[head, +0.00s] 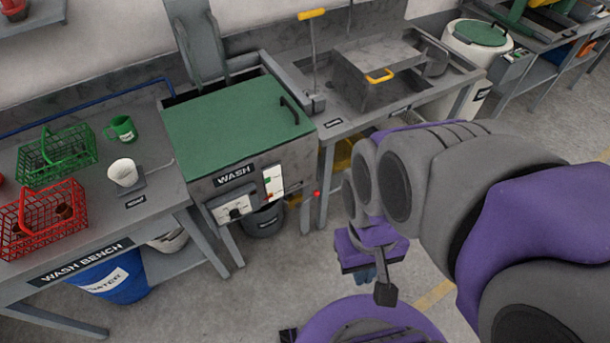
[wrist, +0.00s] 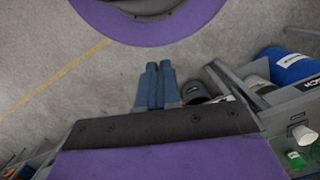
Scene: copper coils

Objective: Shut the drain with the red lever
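The wash tank (head: 222,178) stands in the middle of the head view, with a green lid (head: 235,118) lying shut on top. A small red tip (head: 317,193) shows low beside the tank's right side; it looks like the end of the red lever, and I cannot make out its shaft or the drain. A dark grey bucket (head: 265,222) stands on the floor under the tank. My gripper (head: 367,275) hangs right of and nearer than the tank, apart from the red tip. In the wrist view my gripper (wrist: 158,68) points at the floor, its blue fingers together and empty.
The wash bench (head: 75,252) at left carries a green basket (head: 57,157), a red basket (head: 43,222), a white cup (head: 123,172) and a green mug (head: 121,129). A blue barrel (head: 112,280) stands beneath. A sink bench (head: 345,120) adjoins the tank. Floor (head: 215,310) in front is clear.

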